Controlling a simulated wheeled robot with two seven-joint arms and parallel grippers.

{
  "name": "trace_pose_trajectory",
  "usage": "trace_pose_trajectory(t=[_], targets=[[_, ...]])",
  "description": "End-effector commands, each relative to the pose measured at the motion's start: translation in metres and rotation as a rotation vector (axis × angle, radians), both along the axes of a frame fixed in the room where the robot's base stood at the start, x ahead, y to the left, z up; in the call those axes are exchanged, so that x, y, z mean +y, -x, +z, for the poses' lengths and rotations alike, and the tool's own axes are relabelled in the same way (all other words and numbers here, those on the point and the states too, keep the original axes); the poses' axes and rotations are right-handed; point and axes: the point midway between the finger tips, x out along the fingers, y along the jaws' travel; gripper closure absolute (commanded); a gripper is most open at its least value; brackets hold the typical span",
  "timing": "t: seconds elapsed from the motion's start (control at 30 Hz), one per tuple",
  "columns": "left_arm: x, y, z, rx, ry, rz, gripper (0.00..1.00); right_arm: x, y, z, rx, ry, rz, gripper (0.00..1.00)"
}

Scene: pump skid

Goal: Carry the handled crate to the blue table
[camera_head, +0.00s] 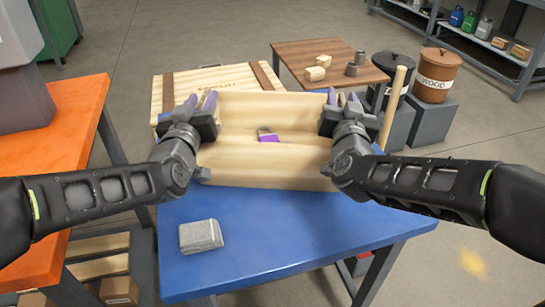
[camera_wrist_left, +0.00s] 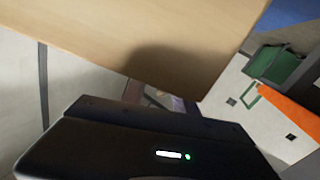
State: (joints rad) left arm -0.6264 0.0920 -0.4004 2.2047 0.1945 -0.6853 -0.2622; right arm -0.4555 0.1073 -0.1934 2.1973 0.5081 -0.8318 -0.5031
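The handled crate (camera_head: 265,165) is a light wooden open box over the far part of the blue table (camera_head: 290,235). A purple item (camera_head: 268,136) lies inside it. My left gripper (camera_head: 201,101) is at the crate's left end and my right gripper (camera_head: 343,98) is at its right end. Their fingertips show near the rim. The fingers look apart, but whether they press on the end walls is hidden. In the left wrist view a wooden panel of the crate (camera_wrist_left: 150,35) fills the upper part, close to the gripper. I cannot tell whether the crate's bottom touches the table.
A grey block (camera_head: 200,237) lies on the blue table's front left. An orange table (camera_head: 60,170) is at the left. Behind are a large wooden box (camera_head: 185,85), a brown table (camera_head: 325,55) with small parts, and a brown bin (camera_head: 437,76). The table's front is mostly clear.

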Motion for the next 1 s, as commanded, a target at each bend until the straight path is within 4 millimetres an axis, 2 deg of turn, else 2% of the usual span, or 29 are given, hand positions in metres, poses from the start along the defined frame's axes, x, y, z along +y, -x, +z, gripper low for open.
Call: trace_pose_trajectory(t=[0.17,0.4,0.53,0.67,1.0], targets=[[0.002,0.014,0.001,0.0,0.003,0.001,0.65,-0.001,0.0,0.0,-0.001,0.0,-0.002,0.65],[0.006,0.053,0.001,-0.001,0.002,-0.002,0.65,-0.001,0.0,0.0,-0.001,0.0,-0.002,0.65],[0.007,0.068,0.0,-0.001,0.002,-0.002,0.65,-0.001,0.0,0.0,0.0,0.0,-0.003,0.65],[0.007,0.074,0.0,0.0,-0.001,-0.002,0.65,-0.001,0.0,0.0,0.0,0.0,-0.003,0.65],[0.007,0.074,-0.001,0.0,-0.001,-0.002,0.65,-0.001,0.001,0.0,0.0,0.0,-0.003,0.65]])
